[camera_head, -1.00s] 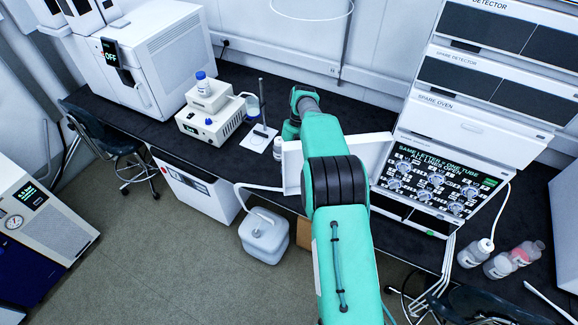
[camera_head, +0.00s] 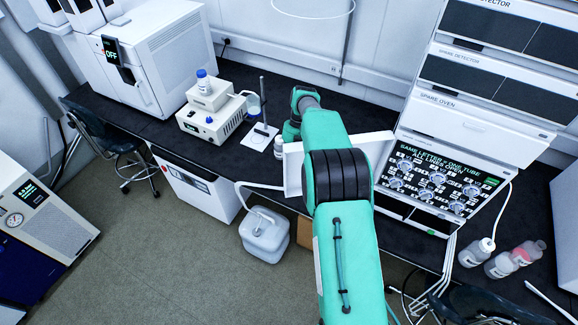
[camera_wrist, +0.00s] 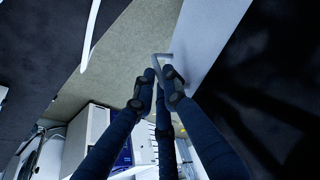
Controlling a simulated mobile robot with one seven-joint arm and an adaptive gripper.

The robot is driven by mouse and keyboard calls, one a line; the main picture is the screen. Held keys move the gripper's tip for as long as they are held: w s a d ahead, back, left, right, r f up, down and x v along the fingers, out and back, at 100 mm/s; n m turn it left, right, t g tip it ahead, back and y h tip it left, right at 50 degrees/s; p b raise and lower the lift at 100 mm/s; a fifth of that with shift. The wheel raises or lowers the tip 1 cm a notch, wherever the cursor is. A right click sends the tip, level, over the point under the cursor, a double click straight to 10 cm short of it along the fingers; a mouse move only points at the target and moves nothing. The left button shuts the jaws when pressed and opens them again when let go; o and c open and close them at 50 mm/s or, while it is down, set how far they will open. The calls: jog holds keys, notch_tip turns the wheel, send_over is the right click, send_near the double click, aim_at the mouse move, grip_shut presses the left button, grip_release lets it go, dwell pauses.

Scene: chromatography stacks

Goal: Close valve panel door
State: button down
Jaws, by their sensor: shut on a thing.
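The valve panel (camera_head: 436,187), a black face with several round valves and green-and-white lettering, is at the right of the head view. Its white door (camera_head: 376,147) stands open to the left of it, partly hidden behind my arm. The door also fills the upper right of the wrist view (camera_wrist: 212,35), with a pale bar handle (camera_wrist: 157,62) on it. My gripper (camera_wrist: 160,80) has its dark blue fingers closed at this handle. In the head view my gripper is hidden behind my arm.
A black bench (camera_head: 330,124) carries a small white instrument (camera_head: 210,122), a stand (camera_head: 262,125) and, at right, several bottles (camera_head: 476,252). A white jug (camera_head: 264,235) stands on the floor. White tubes (camera_head: 450,255) hang below the panel.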

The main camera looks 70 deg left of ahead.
aim_at(291, 174)
jog(key=shift+s+d+f+b, duration=0.15)
jog(key=shift+d+b, duration=0.1)
jog(key=shift+d, duration=0.7)
jog(key=shift+s+d+r+b, duration=0.15)
jog(key=shift+d+b, duration=0.1)
jog(key=shift+d, duration=0.7)
jog(key=shift+s+d+n+b, duration=0.15)
jog(key=shift+d+n+b, duration=0.1)
jog(key=shift+d, duration=0.55)
jog(key=shift+s+d+n+b, duration=0.15)
jog(key=shift+d+n+b, duration=0.1)
jog(key=shift+d, duration=0.55)
jog(key=shift+s+d+f+n+t+b, duration=0.1)
jog(key=shift+d+n+t+b, duration=0.15)
jog(key=shift+d+b, duration=0.65)
jog(key=shift+s+d+n+t+b, duration=0.15)
jog(key=shift+d+n+b, duration=0.2)
jog(key=shift+d+b, duration=0.45)
jog(key=shift+d+h, duration=0.25)
jog(key=shift+h, duration=0.05)
jog(key=shift+d+b, duration=0.45)
jog(key=shift+b, duration=0.5)
jog(key=d+b, duration=0.1)
jog(key=b, duration=0.2)
jog(key=shift+n, duration=0.4)
jog(key=d+b, duration=0.1)
jog(key=b, duration=0.4)
jog(key=shift+d+f+b, duration=0.1)
jog(key=shift+d+b, duration=0.2)
